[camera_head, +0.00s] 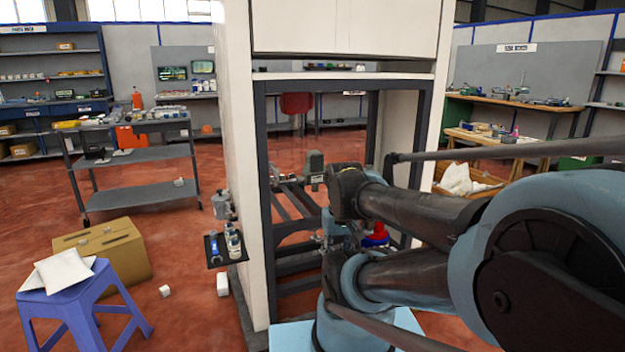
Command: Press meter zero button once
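A tall white dispenser cabinet (237,150) stands in front of me, with its dark-framed lower bay open. Inside the bay a grey block-shaped unit (314,161) sits on dark rails (292,205). I cannot tell whether this unit is the meter. No zero button can be made out. My arm reaches in from the right and covers much of the bay's right side. Small metal parts near the arm's far end (328,229) may be my gripper, but its fingers are too small and covered to tell open from shut. A red and blue part shows partly behind the arm.
A black side tray (216,252) with small bottles and tools hangs on the cabinet's left. A blue stool (75,306) with white pads, a cardboard box (128,252) and a grey cart (140,154) stand left. Workbenches (540,103) line the back right.

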